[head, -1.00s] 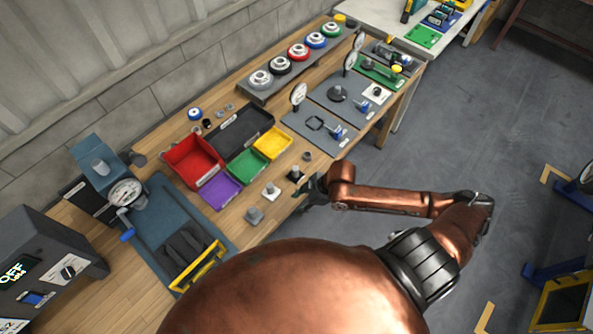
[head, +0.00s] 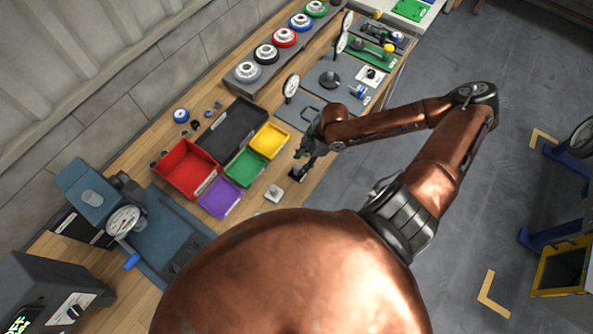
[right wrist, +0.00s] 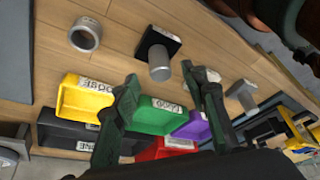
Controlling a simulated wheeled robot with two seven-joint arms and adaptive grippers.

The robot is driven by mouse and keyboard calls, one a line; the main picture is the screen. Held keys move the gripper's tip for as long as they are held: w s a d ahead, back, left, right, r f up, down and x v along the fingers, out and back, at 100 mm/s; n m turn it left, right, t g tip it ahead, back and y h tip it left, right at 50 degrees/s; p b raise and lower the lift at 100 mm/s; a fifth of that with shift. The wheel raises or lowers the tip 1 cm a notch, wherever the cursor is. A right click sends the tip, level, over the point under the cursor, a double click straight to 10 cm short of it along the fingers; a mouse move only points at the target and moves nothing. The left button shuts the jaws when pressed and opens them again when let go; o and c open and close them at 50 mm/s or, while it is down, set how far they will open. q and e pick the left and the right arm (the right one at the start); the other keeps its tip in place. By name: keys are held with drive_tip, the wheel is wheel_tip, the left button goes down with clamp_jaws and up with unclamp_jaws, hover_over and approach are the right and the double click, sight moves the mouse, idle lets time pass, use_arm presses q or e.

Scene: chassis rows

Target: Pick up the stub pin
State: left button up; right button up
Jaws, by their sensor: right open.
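A short grey stub pin (right wrist: 159,63) stands out from a square black base (right wrist: 152,41) with a white label in the right wrist view. In the head view the black base (head: 296,175) is at the bench's front edge, and the pin is mostly hidden by my gripper. My right gripper (head: 306,162) is over it. Its fingers (right wrist: 162,80) are open in the right wrist view, with the pin appearing between the tips; I cannot tell whether they touch it. A similar grey pin on a pale base (head: 273,194) stands to the left. My left gripper is not in view.
Red (head: 186,169), yellow (head: 270,140), green (head: 246,167) and purple (head: 220,198) bins sit close behind the gripper, with a black tray (head: 235,128). A grey ring (right wrist: 85,34) lies near the black base.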

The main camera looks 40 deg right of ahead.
sight(298, 166)
drive_tip(key=x, duration=0.3)
drive_tip(key=shift+s, duration=0.1)
drive_tip(key=shift+a+f, duration=0.15)
drive_tip(key=shift+f, duration=0.35)
drive_tip(key=c, duration=1.1)
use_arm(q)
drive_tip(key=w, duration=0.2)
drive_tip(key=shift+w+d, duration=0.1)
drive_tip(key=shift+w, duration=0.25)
use_arm(e)
clamp_jaws()
